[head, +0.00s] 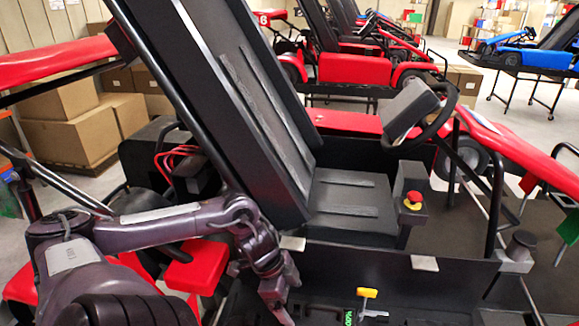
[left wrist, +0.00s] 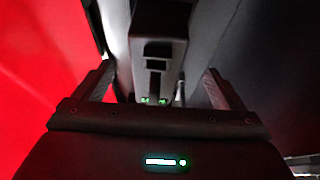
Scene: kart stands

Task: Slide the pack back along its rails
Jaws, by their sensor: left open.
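A red and black kart with a tall black seat (head: 350,205) fills the head view. Low on its near side is a dark bay with a yellow-topped lever (head: 367,293) and a green marking (head: 348,318). I cannot clearly make out the pack or its rails there. My left gripper (head: 277,292) points down beside the kart, left of the lever. In the left wrist view it is open (left wrist: 158,80), its two fingers apart. A grey block with a dark handle-like part (left wrist: 157,50) and small green lights shows between and beyond them; contact cannot be told. My right gripper is not in view.
Red bodywork (head: 195,268) lies close to my left arm. A red emergency button (head: 413,198) and a steering wheel (head: 425,118) are beyond. Cardboard boxes (head: 62,120) stand at the left. More karts stand behind, with open floor at the back right.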

